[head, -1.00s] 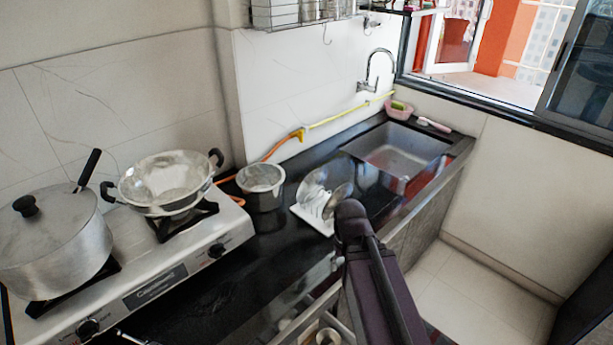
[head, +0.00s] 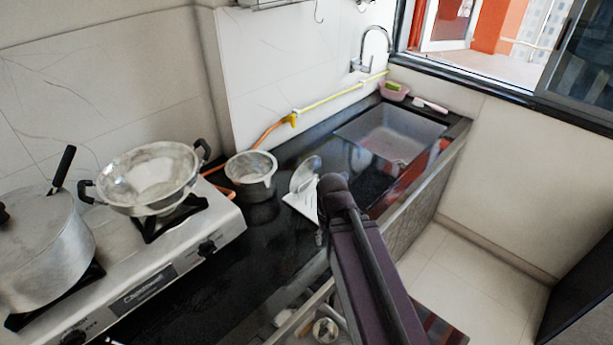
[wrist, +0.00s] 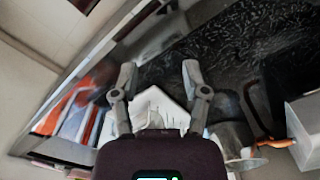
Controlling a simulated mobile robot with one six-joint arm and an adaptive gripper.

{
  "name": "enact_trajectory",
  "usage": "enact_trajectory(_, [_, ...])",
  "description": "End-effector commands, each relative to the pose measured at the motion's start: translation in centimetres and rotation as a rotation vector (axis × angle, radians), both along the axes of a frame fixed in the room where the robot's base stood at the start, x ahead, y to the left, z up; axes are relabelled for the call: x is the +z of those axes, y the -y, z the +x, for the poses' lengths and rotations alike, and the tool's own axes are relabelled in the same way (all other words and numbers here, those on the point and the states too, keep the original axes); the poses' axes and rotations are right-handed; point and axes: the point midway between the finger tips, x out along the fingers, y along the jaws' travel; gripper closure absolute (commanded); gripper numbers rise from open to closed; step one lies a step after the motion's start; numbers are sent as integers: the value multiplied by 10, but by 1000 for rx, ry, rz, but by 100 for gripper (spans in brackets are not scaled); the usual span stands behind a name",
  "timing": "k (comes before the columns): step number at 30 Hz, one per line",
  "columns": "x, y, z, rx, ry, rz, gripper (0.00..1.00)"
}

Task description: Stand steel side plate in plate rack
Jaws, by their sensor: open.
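A white plate rack (head: 299,204) stands on the black counter, its right part hidden behind my arm in the head view. A shiny round steel plate (head: 305,174) stands tilted on edge at the rack's back; I cannot tell whether it is the side plate. In the wrist view, my gripper (wrist: 158,72) is open, its two fingers apart with nothing seen between their tips. The white rack (wrist: 158,105) shows between and below the fingers. My arm hides most of the gripper in the head view.
A steel pot (head: 252,176) stands left of the rack. The stove (head: 190,258) holds a two-handled pan (head: 150,178) and a large lidded pot (head: 42,245). The sink (head: 390,135) lies behind right. The counter in front of the rack is clear.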

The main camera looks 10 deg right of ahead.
Motion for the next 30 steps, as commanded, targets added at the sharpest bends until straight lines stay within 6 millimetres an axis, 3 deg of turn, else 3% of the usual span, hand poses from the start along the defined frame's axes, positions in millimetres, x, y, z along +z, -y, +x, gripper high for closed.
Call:
enact_trajectory(5, [4,0,6,31,2,1,41])
enact_trajectory(11, [16,-1,26,167,10,6,41])
enact_trajectory(30, [84,0,144,1085,69,8,41])
